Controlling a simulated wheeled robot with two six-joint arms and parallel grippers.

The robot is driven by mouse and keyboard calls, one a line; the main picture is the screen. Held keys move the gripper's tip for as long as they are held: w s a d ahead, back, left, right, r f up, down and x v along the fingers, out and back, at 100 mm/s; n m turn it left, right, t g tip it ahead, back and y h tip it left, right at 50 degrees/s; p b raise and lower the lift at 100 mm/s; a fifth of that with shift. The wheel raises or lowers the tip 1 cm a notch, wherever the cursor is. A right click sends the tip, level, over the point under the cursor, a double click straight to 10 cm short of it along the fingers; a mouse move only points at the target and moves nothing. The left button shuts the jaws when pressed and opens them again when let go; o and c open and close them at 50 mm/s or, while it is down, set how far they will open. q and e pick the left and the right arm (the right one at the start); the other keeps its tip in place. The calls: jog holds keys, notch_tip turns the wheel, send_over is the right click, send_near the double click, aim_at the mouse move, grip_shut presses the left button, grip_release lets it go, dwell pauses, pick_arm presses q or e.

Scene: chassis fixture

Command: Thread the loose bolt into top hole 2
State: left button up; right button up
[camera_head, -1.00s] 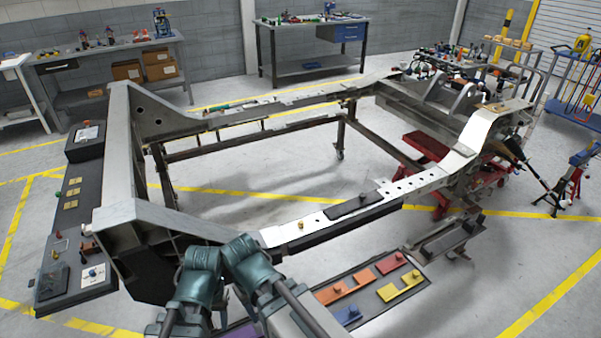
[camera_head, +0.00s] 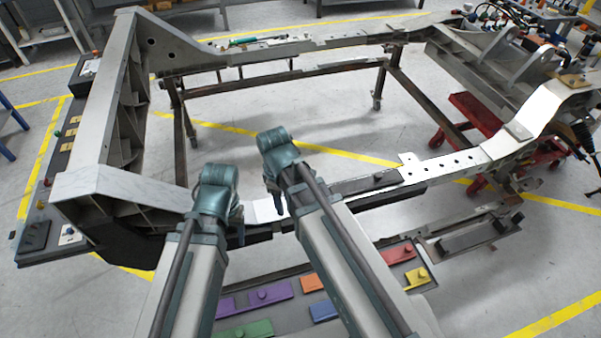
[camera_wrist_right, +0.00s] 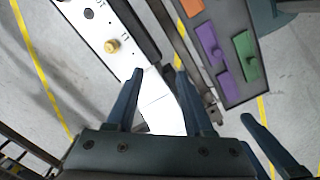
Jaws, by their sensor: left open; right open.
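In the right wrist view a brass-coloured bolt (camera_wrist_right: 112,46) stands on the white top plate (camera_wrist_right: 150,100) of the chassis rail. A dark round hole (camera_wrist_right: 88,13) lies in the same plate, further up. My right gripper (camera_wrist_right: 157,72) is open and empty, its fingertips short of the bolt and to its lower right. In the head view my right gripper (camera_head: 277,200) is over the near rail (camera_head: 262,211), and the bolt is hidden, apparently behind my right arm. My left gripper (camera_head: 239,226) is beside it at the left; its fingers are partly hidden. More rail holes (camera_head: 456,157) show to the right.
A tray (camera_head: 290,317) with several coloured blocks lies below the near rail. A dark block (camera_head: 365,184) sits on the rail right of my grippers. The frame's middle is open.

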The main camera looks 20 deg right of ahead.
jog(key=w+d+n, duration=0.6)
jog(key=w+n, duration=0.1)
jog(key=shift+d+r+n+y, duration=0.2)
jog(key=shift+d+n+y, duration=0.05)
jog(key=shift+n+y, duration=0.05)
jog(key=shift+f, duration=0.15)
notch_tip(320, 180, down, 6)
jog(key=b, duration=0.5)
jog(key=shift+b, duration=0.35)
jog(key=shift+f+b, duration=2.35)
jog(key=shift+b, duration=0.15)
jog(key=shift+r, duration=0.2)
jog(key=shift+r+p, duration=0.1)
jog(key=shift+p, duration=0.25)
